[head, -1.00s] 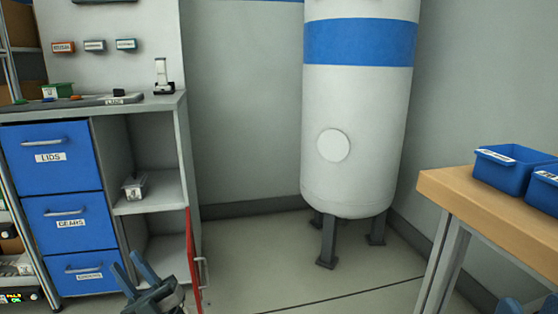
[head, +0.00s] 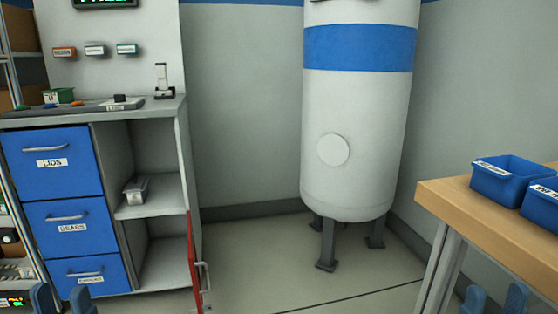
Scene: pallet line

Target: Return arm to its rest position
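My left gripper (head: 61,298) shows only its two blue fingertips at the bottom left edge of the head view, in front of the blue drawers. The fingertips are apart with nothing seen between them. My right gripper (head: 495,299) shows two blue fingertips at the bottom right, below the wooden table's edge. They are also apart, with nothing seen between them. The rest of both grippers and both arms is out of view.
A grey cabinet (head: 109,160) stands at left with labelled blue drawers (head: 66,213) and an open compartment holding a small grey bin (head: 135,190). Its red door (head: 192,265) stands open. A white tank (head: 355,150) is behind. The wooden table (head: 455,205) carries blue bins (head: 505,178). Middle floor is clear.

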